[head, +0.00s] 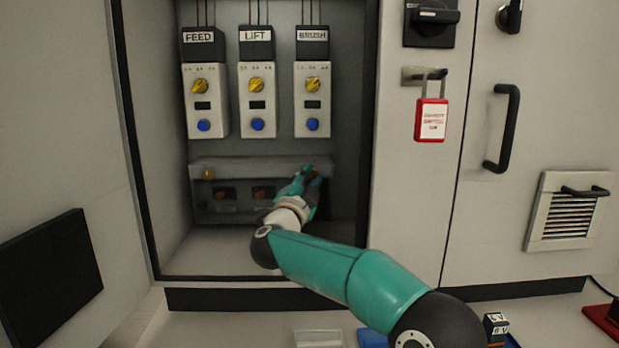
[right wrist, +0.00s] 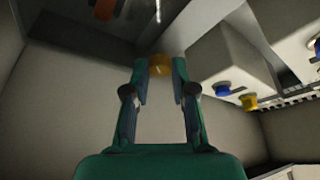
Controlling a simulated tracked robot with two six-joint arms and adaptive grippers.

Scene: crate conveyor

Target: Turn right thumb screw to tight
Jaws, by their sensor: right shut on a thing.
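The right thumb screw (right wrist: 160,66) is a yellow-brass knob between the fingertips of my right gripper (right wrist: 160,78) in the right wrist view. The gripper is shut on it. In the head view my right gripper (head: 309,176) reaches into the open cabinet at the right end of a clear cover (head: 258,168), and its fingers mostly hide the screw there. The left thumb screw (head: 208,174) shows at the cover's left end. How tight either screw is cannot be told. My left gripper is not in view.
Modules marked FEED (head: 205,101), LIFT (head: 257,100) and BRUSH (head: 312,100) hang above the cover. The cabinet's right frame (head: 368,150) stands close beside my right arm. The cabinet floor is clear at left.

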